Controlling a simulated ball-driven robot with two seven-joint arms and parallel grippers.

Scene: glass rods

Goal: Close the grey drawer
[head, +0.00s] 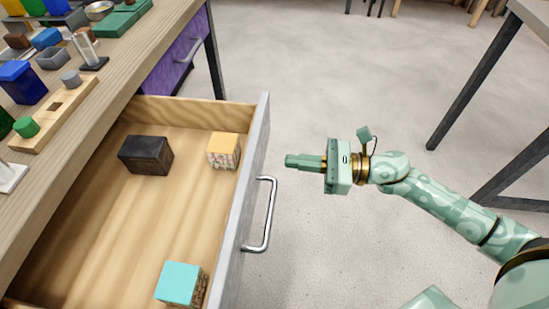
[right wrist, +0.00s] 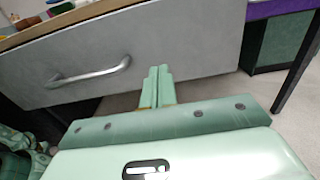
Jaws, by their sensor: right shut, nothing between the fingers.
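The grey drawer (head: 255,150) stands pulled out from under the wooden table, its inside open to view. Its grey front and metal bar handle (head: 266,214) face right in the head view. The drawer front (right wrist: 190,45) and handle (right wrist: 88,74) also show in the right wrist view. My right gripper (head: 288,161) is shut and empty. It is to the right of the drawer front, near the far end of the handle, with its fingertips pointing at the front. A gap shows between fingertips and front in the head view. My left gripper is not in view.
In the drawer lie a dark block (head: 146,155), a patterned yellow-topped block (head: 223,151) and a turquoise-topped block (head: 181,284). A purple drawer (head: 176,60) sits farther along the table (head: 75,130), which holds many small objects. Open floor lies right of the drawer; another table stands at far right.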

